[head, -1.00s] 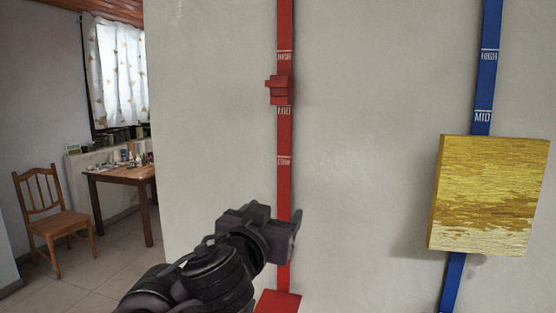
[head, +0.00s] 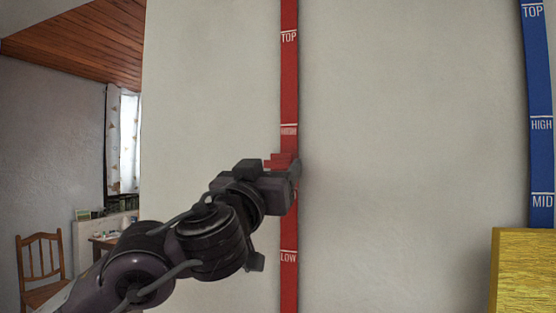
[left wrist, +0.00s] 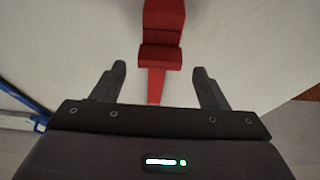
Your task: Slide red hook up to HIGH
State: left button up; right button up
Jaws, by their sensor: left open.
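The red hook (head: 279,160) sits on the vertical red rail (head: 289,90), below the HIGH mark (head: 289,130) and above the LOW mark (head: 288,257). My left gripper (head: 294,180) is at the rail in the head view and covers the hook's lower part and the rail behind it. In the left wrist view the open fingers (left wrist: 162,85) stand on either side of the rail's line. The hook (left wrist: 162,30) shows there as red blocks just beyond the fingertips, roughly centred between them. The gripper is empty. My right gripper is not in view.
A blue rail (head: 537,80) with TOP, HIGH and MID marks runs up the wall at right. A yellow panel (head: 525,270) hangs at its lower end. A chair (head: 38,265) and a table (head: 105,242) stand far left. The wall around the red rail is clear.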

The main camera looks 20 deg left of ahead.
aim_at(276, 166)
pick_arm(q)
jog(key=x, duration=0.3)
jog(key=shift+w+f, duration=0.2)
jog(key=shift+w, duration=0.1)
jog(key=shift+w+r+p, duration=0.15)
jog(key=shift+w+p, duration=0.2)
jog(key=shift+w, duration=0.15)
jog(key=shift+s, duration=0.1)
jog(key=c, duration=1.4)
jog(key=shift+o, duration=0.2)
jog(key=shift+d+r, duration=0.25)
jog(key=shift+r, duration=0.35)
notch_tip(276, 166, up, 4)
jog(key=shift+f+p, duration=0.15)
jog(key=shift+p, duration=0.15)
notch_tip(276, 166, up, 8)
jog(key=p, duration=0.5)
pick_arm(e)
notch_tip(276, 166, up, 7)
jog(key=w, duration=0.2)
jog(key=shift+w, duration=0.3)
pick_arm(q)
jog(key=shift+a, duration=0.15)
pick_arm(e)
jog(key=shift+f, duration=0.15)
